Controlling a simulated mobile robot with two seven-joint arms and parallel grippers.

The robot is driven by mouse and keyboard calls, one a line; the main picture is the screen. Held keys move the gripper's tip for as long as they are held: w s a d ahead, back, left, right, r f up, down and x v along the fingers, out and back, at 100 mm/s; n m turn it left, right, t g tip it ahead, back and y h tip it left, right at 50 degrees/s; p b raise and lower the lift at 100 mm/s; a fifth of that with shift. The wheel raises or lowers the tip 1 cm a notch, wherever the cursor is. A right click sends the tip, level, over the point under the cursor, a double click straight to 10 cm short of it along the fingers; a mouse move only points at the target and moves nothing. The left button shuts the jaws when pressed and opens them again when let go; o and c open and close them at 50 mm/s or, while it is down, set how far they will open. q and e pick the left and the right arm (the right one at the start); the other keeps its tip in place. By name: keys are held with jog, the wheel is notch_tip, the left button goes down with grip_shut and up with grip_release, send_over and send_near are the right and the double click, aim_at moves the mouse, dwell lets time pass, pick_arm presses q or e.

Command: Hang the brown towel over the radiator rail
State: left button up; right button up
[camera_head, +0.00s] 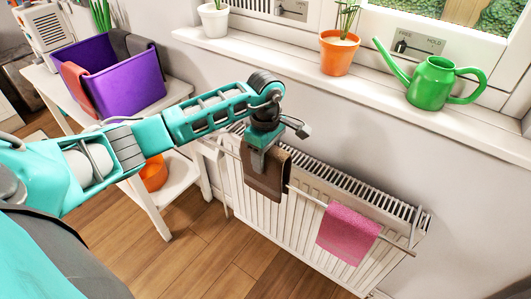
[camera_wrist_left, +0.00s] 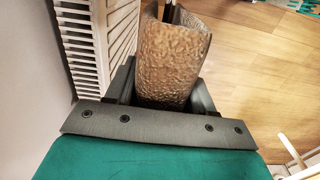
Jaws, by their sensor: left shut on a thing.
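My left gripper (camera_head: 264,160) is above the left part of the white radiator (camera_head: 335,183), pointing down. It is shut on the brown towel (camera_head: 268,180), which hangs below it at the radiator's front. In the left wrist view the brown towel (camera_wrist_left: 170,62) is between the two dark fingers, with its sides curving around a gap. The radiator rail (camera_head: 305,194) runs along the front; the towel covers part of it. I cannot tell whether the towel lies over the rail or only in front of it. My right gripper is not in view.
A pink towel (camera_head: 347,233) hangs on the rail to the right, apart from the brown one. The windowsill above holds an orange pot (camera_head: 338,55) and a green watering can (camera_head: 432,82). A white table (camera_head: 178,92) with a purple bin (camera_head: 112,82) stands left.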

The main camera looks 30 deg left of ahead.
pick_arm(q)
notch_tip(320, 180, down, 3)
jog(key=shift+f+b, duration=0.1)
jog(key=shift+b, duration=0.95)
notch_tip(320, 180, down, 2)
jog(key=shift+f+b, duration=0.25)
jog(key=shift+b, duration=0.8)
jog(key=shift+f+b, duration=0.75)
jog(key=shift+f, duration=0.35)
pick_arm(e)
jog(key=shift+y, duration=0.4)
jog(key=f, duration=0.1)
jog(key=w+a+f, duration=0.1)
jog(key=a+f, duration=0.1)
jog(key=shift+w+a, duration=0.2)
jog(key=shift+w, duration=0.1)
pick_arm(q)
jog(key=o, duration=1)
jog(key=shift+o, duration=0.7)
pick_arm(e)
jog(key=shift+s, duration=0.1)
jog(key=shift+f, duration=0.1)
